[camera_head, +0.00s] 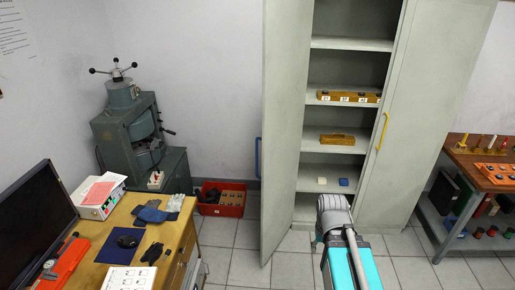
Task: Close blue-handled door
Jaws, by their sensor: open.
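The grey metal cabinet's left door (283,120) stands open, swung out toward me. Its blue handle (257,158) shows at the door's left edge, on the side turned away from the shelves. My arm rises from the bottom of the view, in front of the cabinet's lower part. My gripper cannot be made out; only arm links show.
Cabinet shelves hold wooden blocks (348,97) and small white and blue items. A wooden desk (178,232) and a red crate (221,199) stand left of the open door. A workbench (470,165) stands at right. Tiled floor (247,268) is clear between desk and door.

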